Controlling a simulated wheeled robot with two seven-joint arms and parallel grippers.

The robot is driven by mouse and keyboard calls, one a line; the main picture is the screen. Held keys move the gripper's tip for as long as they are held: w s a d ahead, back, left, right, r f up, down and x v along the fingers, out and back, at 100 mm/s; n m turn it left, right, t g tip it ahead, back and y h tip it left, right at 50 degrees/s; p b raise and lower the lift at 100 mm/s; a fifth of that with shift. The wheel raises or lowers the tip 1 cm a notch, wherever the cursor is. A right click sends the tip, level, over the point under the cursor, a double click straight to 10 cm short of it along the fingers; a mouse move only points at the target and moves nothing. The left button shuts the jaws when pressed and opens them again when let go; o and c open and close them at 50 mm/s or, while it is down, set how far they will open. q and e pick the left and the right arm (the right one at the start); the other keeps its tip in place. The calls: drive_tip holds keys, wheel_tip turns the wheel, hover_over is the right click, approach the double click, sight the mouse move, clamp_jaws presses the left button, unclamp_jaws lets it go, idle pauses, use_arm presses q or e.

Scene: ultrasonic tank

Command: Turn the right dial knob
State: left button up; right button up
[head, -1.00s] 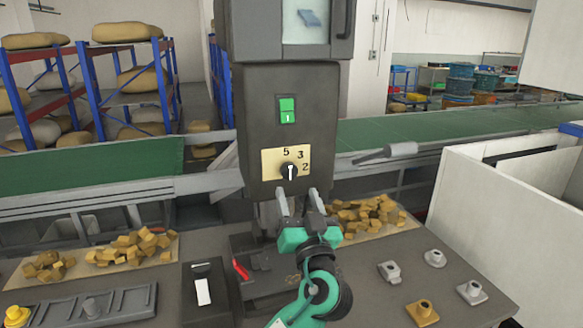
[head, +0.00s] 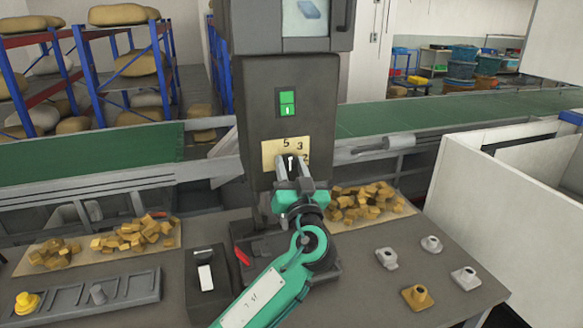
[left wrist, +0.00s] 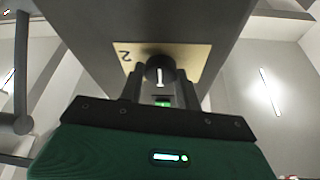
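A black dial knob (head: 290,160) with a white pointer line sits on a cream plate (head: 270,152) marked 5, 3 and 2, low on the grey machine column. The pointer stands about upright. It is the only dial I see. My left gripper (head: 293,168) is in front of the knob and partly covers it and the plate. In the left wrist view the knob (left wrist: 160,70) lies between the two fingers (left wrist: 160,88), with a small gap on each side. The gripper looks open. My right gripper is not in view.
A green switch (head: 287,103) sits above the plate. The bench holds brown chunks (head: 365,202), small metal fittings (head: 386,258), a box with a white rocker (head: 205,277) and a tray with a yellow knob (head: 27,302). A green conveyor (head: 430,118) runs behind.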

use_arm(q)
drive_tip(key=shift+m, duration=0.4)
drive_tip(key=shift+m+h, duration=0.6)
drive_tip(key=shift+m, duration=0.2)
drive_tip(key=m+h+p, duration=0.1)
drive_tip(key=m, duration=0.2)
drive_tip(key=shift+r+h, duration=0.15)
drive_tip(key=shift+h, duration=0.15)
drive_tip(key=m+h+p, duration=0.1)
drive_tip(key=m, duration=0.1)
drive_tip(key=m+p, duration=0.2)
drive_tip(key=shift+r+g+h, duration=0.1)
drive_tip(key=shift+g+h, duration=0.3)
drive_tip(key=shift+f+m+g+h+p, duration=0.2)
drive_tip(key=shift+m+g+h+p, duration=0.15)
drive_tip(key=shift+m+p, duration=0.85)
drive_tip(key=o, duration=1)
drive_tip(key=shift+s, duration=0.1)
